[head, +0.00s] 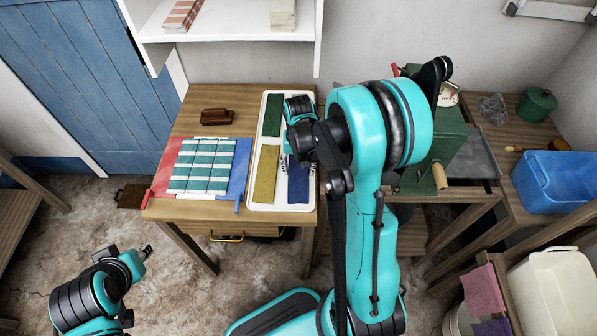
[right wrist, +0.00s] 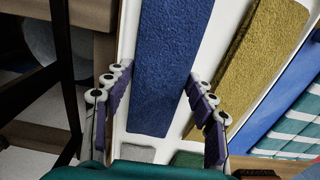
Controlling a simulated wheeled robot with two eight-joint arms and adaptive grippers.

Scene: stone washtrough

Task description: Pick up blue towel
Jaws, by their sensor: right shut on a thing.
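The blue towel (head: 298,184) is a dark blue strip in the right front compartment of a white tray (head: 282,206) on the wooden table. It also shows in the right wrist view (right wrist: 165,62), with a finger of my right gripper (right wrist: 160,98) along each long side. My right gripper is shut on it; in the head view my arm hides most of the hold. I cannot tell whether the towel is clear of the tray floor. My left gripper (head: 147,252) is low at the left, away from the table, its fingers too small to read.
A yellow towel (head: 265,174) and a green towel (head: 272,115) lie in the same tray. A striped cloth (head: 202,165) on a red and blue board lies left of it. A brown block (head: 216,116) sits behind. A green machine (head: 450,135) stands to the right. A shelf (head: 225,36) overhangs the back.

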